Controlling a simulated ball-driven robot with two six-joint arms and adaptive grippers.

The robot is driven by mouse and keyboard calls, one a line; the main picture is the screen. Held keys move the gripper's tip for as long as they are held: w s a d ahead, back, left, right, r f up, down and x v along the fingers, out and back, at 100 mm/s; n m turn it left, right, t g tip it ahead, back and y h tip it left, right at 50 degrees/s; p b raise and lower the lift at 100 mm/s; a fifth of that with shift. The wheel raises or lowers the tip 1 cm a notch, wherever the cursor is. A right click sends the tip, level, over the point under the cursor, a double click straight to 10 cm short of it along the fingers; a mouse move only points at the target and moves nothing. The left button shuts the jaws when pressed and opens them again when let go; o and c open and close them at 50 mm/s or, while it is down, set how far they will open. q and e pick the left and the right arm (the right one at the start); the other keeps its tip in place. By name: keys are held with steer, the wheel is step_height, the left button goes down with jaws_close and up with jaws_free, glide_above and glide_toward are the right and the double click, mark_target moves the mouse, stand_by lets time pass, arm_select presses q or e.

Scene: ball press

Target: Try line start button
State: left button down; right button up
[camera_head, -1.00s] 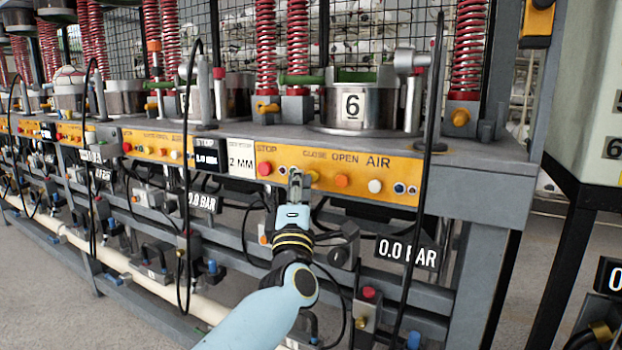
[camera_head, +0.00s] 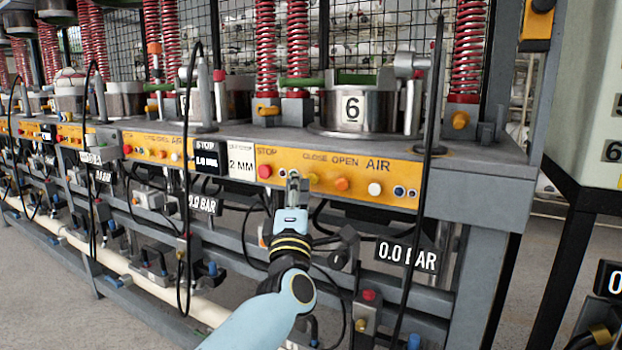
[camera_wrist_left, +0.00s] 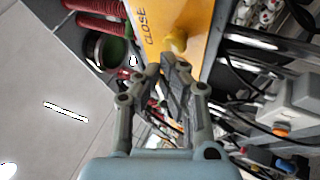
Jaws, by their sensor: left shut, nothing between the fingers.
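My left gripper (camera_head: 293,177) is shut and empty in front of the yellow control panel (camera_head: 390,180) of press 6. Its tips are just left of and below the yellow button (camera_head: 312,177) under the CLOSE label. In the left wrist view, the yellow button (camera_wrist_left: 175,41) lies just beyond the fingertips (camera_wrist_left: 165,62), with a small gap visible. No label for line start can be read on this panel. A red STOP button (camera_head: 265,170), an orange OPEN button (camera_head: 342,183) and a white AIR button (camera_head: 375,188) are along the panel. My right gripper is out of view.
A black hose (camera_head: 430,120) hangs in front of the panel's right part. A 0.0 BAR display (camera_head: 407,254) hangs below it. The numbered steel mould (camera_head: 352,107) and red springs stand above on the bench. More press stations run to the left.

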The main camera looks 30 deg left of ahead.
arm_select(q)
steer(key=shift+s, duration=0.3)
steer(key=s+p, duration=0.2)
steer(key=s, duration=0.3)
steer(key=shift+a, duration=0.1)
stand_by(0.5)
